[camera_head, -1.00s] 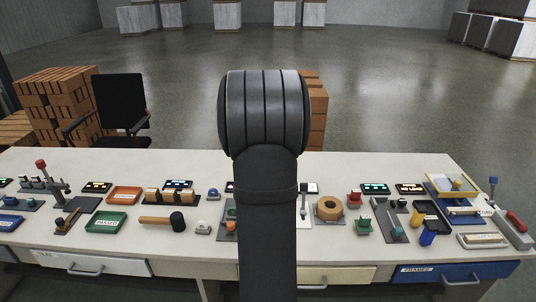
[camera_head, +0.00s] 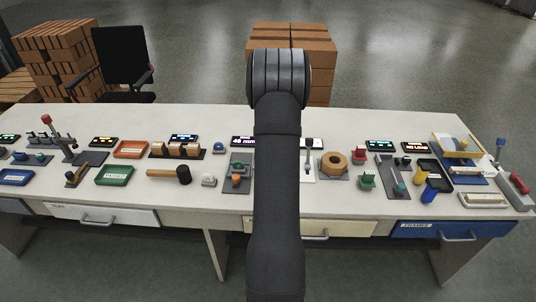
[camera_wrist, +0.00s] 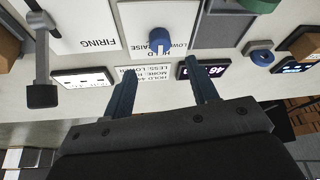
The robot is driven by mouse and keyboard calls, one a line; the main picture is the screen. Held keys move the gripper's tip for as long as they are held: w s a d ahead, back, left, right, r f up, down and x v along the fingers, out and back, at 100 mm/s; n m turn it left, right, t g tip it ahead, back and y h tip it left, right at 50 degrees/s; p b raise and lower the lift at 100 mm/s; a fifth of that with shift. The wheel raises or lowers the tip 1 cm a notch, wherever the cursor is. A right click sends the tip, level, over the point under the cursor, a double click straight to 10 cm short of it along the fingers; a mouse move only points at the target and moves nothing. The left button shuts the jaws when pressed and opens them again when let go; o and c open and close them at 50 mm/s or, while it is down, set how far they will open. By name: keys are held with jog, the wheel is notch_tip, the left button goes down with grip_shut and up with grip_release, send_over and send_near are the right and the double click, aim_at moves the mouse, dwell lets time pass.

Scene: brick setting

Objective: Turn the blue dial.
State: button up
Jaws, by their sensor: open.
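The blue dial (camera_wrist: 159,40) is a round knob with a pale pointer mark on a white panel (camera_wrist: 128,36) lettered RAISE, HOLD and LOWER, seen upside down in the wrist view. My gripper (camera_wrist: 163,68) is open, its two dark blue fingers spread and nothing between them. The fingertips show just below the dial in the picture, one to each side, apart from it; their height over it is hard to tell. In the head view my arm hides the dial and the gripper. A lit display reading 46 (camera_wrist: 205,69) lies beside the panel; it also shows in the head view (camera_head: 242,141).
A black-handled lever (camera_wrist: 41,62) stands on a FIRING panel beside the dial panel. A blue-topped round button (camera_wrist: 262,57) is on the other side. The white bench (camera_head: 225,118) is crowded with trays, a mallet (camera_head: 170,174) and other controls.

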jog(key=x, duration=0.8)
jog(key=shift+w+f, duration=0.15)
jog(key=shift+f, duration=0.1)
jog(key=c, duration=1)
